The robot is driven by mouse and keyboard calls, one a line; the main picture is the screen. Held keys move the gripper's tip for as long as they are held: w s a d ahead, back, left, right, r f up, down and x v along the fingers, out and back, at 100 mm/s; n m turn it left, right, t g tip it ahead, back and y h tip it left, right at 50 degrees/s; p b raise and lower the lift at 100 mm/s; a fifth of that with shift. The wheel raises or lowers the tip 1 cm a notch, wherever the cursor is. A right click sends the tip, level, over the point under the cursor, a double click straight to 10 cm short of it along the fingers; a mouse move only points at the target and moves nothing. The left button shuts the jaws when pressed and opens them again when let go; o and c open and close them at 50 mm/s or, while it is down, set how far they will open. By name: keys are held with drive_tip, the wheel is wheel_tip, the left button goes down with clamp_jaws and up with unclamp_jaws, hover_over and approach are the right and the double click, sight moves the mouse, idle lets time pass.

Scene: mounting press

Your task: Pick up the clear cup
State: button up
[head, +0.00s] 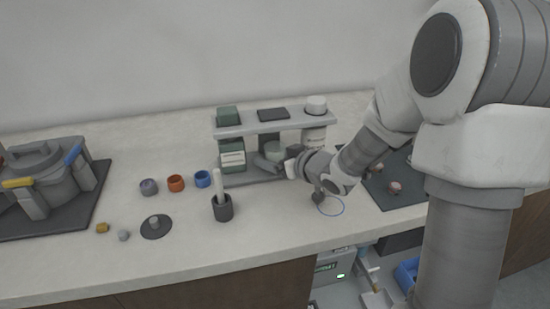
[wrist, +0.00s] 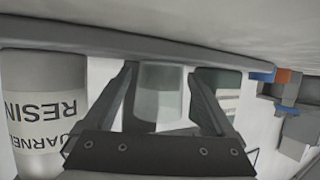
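The clear cup (head: 274,149) stands inside the shelf rack, under its top board, and is partly hidden by my gripper in the head view. In the wrist view the pale, see-through cup (wrist: 160,95) shows between the two dark fingers. My gripper (head: 278,159) reaches into the rack from the front right. In the wrist view my gripper (wrist: 160,76) is open, with one finger on each side of the cup and a visible gap to each. I cannot tell how deep the cup sits between the fingers.
The rack's top board (head: 248,129) runs above the cup. A labelled resin bottle (wrist: 38,105) stands close on one side, and a green-labelled box (head: 232,154) on the other. A dark holder (head: 222,208) with a pale rod stands in front. Coloured rings (head: 176,183) lie left.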

sight(270, 143)
drive_tip(key=c, duration=1.3)
drive_tip(key=shift+o, duration=0.2)
drive_tip(key=shift+r+p, duration=0.5)
drive_tip(key=shift+r, duration=0.35)
wheel_tip(270, 143, up, 2)
drive_tip(key=shift+r+p, duration=0.2)
drive_tip(key=shift+p, duration=0.45)
drive_tip(key=s+d, duration=0.2)
drive_tip(key=s, duration=0.1)
drive_tip(key=s+d, duration=0.3)
drive_tip(key=s, duration=0.1)
drive_tip(key=s+d+f+p, duration=0.1)
drive_tip(key=s+d, duration=0.1)
drive_tip(key=s, duration=0.2)
drive_tip(key=shift+d, duration=0.25)
drive_tip(key=b, duration=0.2)
drive_tip(key=shift+s+d+b, duration=0.1)
drive_tip(key=shift+b, duration=0.2)
